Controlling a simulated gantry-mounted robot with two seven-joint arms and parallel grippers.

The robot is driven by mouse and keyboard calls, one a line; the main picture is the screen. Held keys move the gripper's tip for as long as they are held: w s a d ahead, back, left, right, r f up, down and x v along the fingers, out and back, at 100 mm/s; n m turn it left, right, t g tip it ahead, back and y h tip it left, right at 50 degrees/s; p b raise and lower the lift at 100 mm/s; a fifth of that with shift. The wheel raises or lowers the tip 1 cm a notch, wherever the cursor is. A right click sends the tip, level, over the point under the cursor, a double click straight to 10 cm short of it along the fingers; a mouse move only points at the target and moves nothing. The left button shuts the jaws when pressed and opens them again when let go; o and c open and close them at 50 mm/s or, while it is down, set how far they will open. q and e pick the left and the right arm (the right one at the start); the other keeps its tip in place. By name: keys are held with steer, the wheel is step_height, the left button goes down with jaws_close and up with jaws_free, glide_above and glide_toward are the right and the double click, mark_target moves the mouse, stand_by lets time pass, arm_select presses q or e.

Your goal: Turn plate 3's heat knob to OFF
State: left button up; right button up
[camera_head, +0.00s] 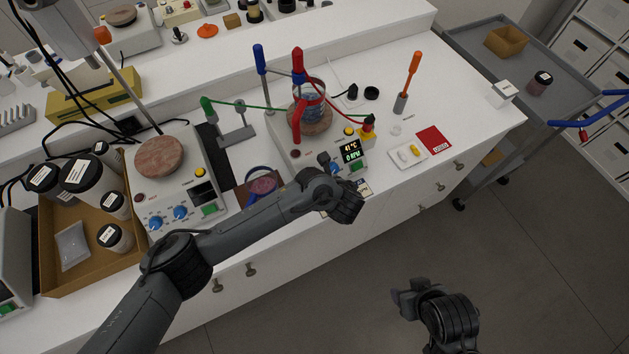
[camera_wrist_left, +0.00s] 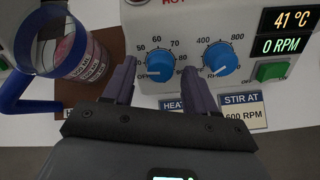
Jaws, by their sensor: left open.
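The hot plate in front of me (camera_head: 285,158) has a lit display reading 41 °C and 0 RPM; no plate number is readable. In the left wrist view its blue heat knob (camera_wrist_left: 155,65) sits on a dial marked 50 to 80 and OFF. A second blue knob (camera_wrist_left: 215,56), for stirring, is to its right. My left gripper (camera_wrist_left: 159,76) is open and empty, its fingers to the left and right of the heat knob's lower part; contact cannot be told. My right gripper (camera_head: 402,292) hangs clear of the bench, its jaw opening unclear.
A glass beaker (camera_head: 309,100) stands on this plate beside red and blue clamps. Another hot plate (camera_head: 172,190) and a cardboard tray of jars (camera_head: 110,277) are further left. Cards (camera_wrist_left: 243,111) lie below the panel.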

arm_select(q)
steer(key=shift+w+f, duration=0.1)
steer(key=c, duration=1.1)
steer(key=shift+o, duration=0.2)
steer(key=shift+n, duration=0.4)
steer(key=n+p, duration=0.1)
steer(key=n, duration=0.1)
steer(key=shift+n, duration=0.4)
steer(key=n, duration=0.4)
steer(key=shift+n, duration=0.3)
steer(key=o, duration=1.1)
steer(key=shift+c, duration=0.2)
